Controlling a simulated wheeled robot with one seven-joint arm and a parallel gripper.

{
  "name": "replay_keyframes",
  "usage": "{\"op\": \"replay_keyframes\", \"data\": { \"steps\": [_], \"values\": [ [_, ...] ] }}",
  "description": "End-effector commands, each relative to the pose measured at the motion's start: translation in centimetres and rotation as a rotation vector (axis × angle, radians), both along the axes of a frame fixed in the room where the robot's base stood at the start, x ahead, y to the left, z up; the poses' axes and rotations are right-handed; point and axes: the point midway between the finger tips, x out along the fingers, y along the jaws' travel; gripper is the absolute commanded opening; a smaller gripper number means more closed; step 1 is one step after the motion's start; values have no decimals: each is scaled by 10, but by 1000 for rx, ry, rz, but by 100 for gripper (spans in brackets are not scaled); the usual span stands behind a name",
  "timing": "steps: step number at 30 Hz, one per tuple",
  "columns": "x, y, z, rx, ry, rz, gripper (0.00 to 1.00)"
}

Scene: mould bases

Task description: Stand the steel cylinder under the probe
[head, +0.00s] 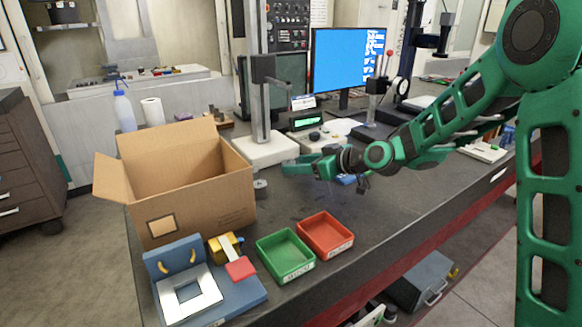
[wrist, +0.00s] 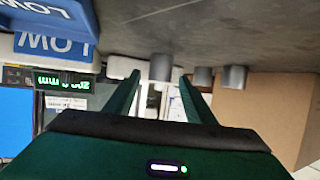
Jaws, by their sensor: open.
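In the wrist view, which is upside down, three grey metal cylinders stand on the bench: one (wrist: 162,67) appears between my fingertips, two more (wrist: 203,77) (wrist: 235,76) to its right. I cannot tell whether the middle one is within the jaws or beyond them. The head view shows one short grey cylinder (head: 260,187) beside the cardboard box. My gripper (head: 287,165) is open above the bench, right of the box; its fingers also show in the wrist view (wrist: 160,82). A measuring stand (head: 264,108) with a pale base (head: 264,150) stands behind; its probe tip is unclear.
The cardboard box (head: 205,205) stands open at left. Green (head: 286,272) and red (head: 325,254) trays and a blue fixture (head: 240,296) lie in front. A green-lit display (head: 307,121) and a monitor (head: 348,58) stand behind. Bench right of the red tray is mostly clear.

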Motion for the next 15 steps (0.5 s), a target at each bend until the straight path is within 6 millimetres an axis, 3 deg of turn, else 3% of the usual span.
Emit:
{"op": "replay_keyframes", "data": {
  "steps": [6,15],
  "values": [
    [-24,-33,17,0,0,-3,49],
    [-42,-55,29,1,0,-1,49]
  ]
}}
